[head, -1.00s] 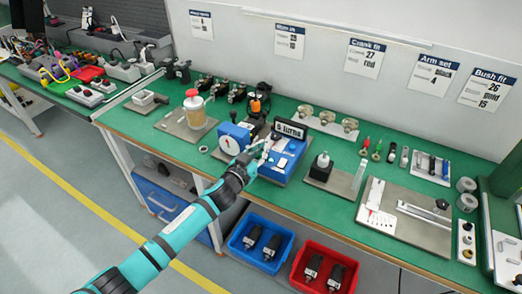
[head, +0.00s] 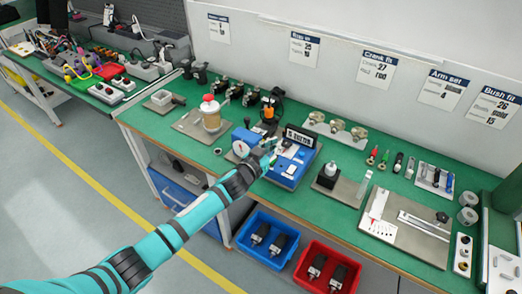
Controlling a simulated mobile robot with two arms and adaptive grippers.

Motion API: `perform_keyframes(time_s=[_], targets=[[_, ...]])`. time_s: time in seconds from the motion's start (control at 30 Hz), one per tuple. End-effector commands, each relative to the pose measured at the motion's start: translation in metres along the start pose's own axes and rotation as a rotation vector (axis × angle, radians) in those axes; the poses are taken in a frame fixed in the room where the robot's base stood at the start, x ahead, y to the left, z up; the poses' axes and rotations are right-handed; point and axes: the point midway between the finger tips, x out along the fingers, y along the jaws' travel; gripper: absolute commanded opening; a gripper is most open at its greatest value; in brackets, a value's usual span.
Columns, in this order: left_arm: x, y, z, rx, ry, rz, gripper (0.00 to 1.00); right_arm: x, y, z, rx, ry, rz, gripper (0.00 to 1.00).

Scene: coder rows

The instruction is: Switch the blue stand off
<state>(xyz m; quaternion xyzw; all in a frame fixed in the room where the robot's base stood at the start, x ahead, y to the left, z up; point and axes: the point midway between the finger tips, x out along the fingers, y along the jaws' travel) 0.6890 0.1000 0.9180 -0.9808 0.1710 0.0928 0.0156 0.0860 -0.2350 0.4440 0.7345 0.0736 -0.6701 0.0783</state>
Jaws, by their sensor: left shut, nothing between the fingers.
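The blue stand (head: 288,175) sits near the front edge of the green bench, with a white dial on its left part and a black display with white characters (head: 300,137) on top. My left gripper (head: 268,157) is shut and empty, over the front middle of the stand. It hides part of the stand's top, and I cannot tell whether it touches. The state of the stand's switch is too small to read. My right gripper is not in view.
Blue (head: 264,243) and red (head: 325,268) bins sit below the bench. Metal parts (head: 335,127) stand behind.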

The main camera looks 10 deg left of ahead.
Motion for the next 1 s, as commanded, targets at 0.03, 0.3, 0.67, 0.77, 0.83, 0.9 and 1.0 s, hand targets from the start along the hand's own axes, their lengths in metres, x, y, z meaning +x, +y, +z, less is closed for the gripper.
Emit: perform_keyframes(time_s=[0.03,0.3,0.67,0.77,0.83,0.9,1.0], targets=[[-0.012,0.0,0.001,0.001,-0.002,0.001,0.0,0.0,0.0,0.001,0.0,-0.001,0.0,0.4],[-0.065,0.0,-0.007,0.001,-0.001,0.001,0.0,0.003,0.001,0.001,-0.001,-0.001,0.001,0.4],[-0.098,0.0,-0.015,0.001,-0.001,0.001,0.0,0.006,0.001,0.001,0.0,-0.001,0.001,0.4],[-0.098,0.001,-0.015,0.001,-0.001,0.001,0.0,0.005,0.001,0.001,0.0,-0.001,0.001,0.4],[-0.098,0.0,-0.015,0.001,-0.001,0.001,0.0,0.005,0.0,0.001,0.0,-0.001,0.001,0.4],[-0.098,0.001,-0.015,0.001,-0.001,0.001,0.0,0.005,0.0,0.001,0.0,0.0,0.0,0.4],[-0.098,0.001,-0.015,0.001,0.0,0.001,0.0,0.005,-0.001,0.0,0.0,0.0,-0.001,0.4]])
